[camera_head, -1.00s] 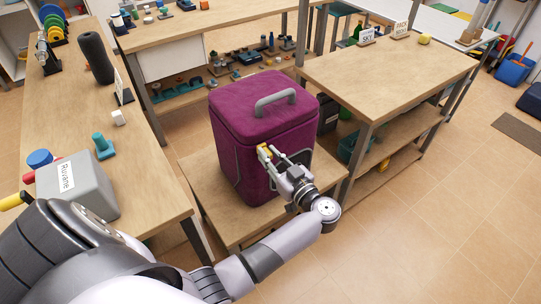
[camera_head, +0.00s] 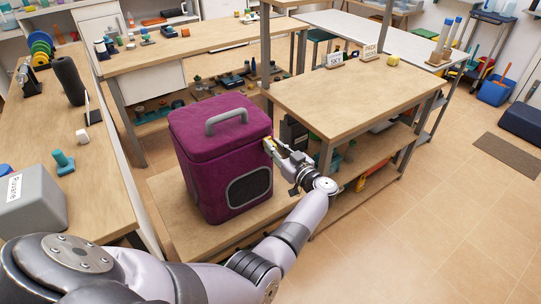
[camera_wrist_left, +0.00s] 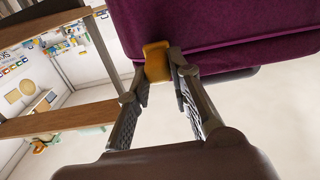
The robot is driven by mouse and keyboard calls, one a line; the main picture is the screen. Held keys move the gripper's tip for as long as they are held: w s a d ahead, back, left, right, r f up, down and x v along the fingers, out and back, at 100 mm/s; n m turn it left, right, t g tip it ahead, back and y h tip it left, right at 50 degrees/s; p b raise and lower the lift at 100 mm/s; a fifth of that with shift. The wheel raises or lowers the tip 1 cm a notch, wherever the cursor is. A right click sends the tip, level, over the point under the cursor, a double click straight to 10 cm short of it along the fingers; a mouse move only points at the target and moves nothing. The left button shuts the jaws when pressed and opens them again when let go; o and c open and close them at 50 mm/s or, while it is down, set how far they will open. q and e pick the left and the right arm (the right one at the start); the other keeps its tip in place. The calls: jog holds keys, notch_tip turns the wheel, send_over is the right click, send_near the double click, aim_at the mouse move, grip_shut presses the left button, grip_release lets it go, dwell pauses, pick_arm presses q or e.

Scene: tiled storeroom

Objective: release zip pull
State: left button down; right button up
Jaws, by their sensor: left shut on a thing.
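A purple fabric bag (camera_head: 222,160) with a grey top handle (camera_head: 226,119) and a dark mesh panel on its front stands upright on a low wooden table. My left gripper (camera_head: 270,147) is at the bag's right side, just below the lid edge. In the left wrist view its fingers (camera_wrist_left: 160,75) are shut on the yellow zip pull (camera_wrist_left: 157,60), which lies against the purple bag (camera_wrist_left: 215,30). The zip pull is tiny in the head view. My right gripper is not in view.
The low table (camera_head: 165,205) has bare wood around the bag. A taller wooden workbench (camera_head: 345,90) stands close on the right, with shelves below. A left bench holds a grey box (camera_head: 30,205) and a teal item (camera_head: 63,162).

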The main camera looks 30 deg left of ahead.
pick_arm(q)
jog(key=shift+w+r, duration=0.1)
jog(key=shift+w, duration=0.25)
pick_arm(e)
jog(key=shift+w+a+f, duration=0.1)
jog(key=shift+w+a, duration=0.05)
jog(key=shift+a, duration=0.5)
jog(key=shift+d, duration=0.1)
pick_arm(q)
jog(key=c, duration=1.4)
grip_release()
jog(key=shift+c, duration=0.2)
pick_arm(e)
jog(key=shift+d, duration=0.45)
pick_arm(q)
jog(key=shift+s, duration=0.1)
